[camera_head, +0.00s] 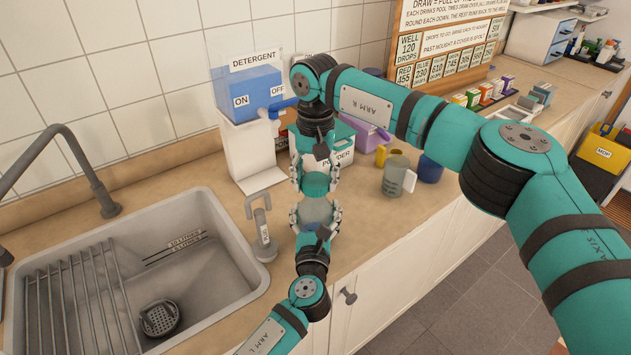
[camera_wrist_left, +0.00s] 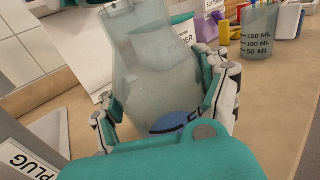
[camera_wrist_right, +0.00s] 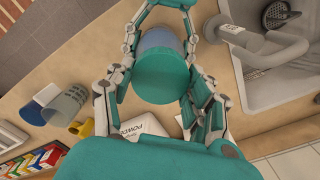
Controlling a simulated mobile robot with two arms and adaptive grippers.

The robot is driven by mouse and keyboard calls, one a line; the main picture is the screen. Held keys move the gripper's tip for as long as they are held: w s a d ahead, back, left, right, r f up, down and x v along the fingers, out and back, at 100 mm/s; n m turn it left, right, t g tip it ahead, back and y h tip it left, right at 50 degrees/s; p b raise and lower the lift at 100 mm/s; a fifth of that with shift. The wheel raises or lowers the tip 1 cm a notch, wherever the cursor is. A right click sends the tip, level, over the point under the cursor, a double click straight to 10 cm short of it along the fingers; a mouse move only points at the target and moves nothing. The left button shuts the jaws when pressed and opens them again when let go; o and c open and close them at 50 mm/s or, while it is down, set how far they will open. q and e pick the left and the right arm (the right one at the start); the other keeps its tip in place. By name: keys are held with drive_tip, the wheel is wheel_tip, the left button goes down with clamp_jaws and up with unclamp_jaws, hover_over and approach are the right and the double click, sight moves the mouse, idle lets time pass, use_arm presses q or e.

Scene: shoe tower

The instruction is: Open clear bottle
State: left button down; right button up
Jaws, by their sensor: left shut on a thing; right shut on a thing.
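The clear bottle (camera_head: 315,210) is held upright by my left gripper (camera_head: 316,218) in front of the counter, right of the sink. In the left wrist view the bottle (camera_wrist_left: 155,60) is see-through, with a wide body and a neck running out of the top edge. A blue label shows low on it. My right gripper (camera_head: 316,178) is just above, shut on a round teal cap (camera_head: 316,184). The cap (camera_wrist_right: 162,76) also shows in the right wrist view, with the bottle beyond it. I cannot tell whether cap and bottle touch.
A blue detergent dispenser (camera_head: 252,96) stands behind on its white stand. The sink (camera_head: 215,235) with a grey tap is on the left. A grey measuring cup (camera_head: 394,178), a blue cup (camera_head: 430,168) and a powder box (camera_head: 340,148) stand close behind and right.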

sight(315, 180)
use_arm(q)
drive_tip(key=shift+f, duration=0.15)
use_arm(e)
drive_tip(key=shift+r, duration=2.05)
use_arm(q)
unclamp_jaws()
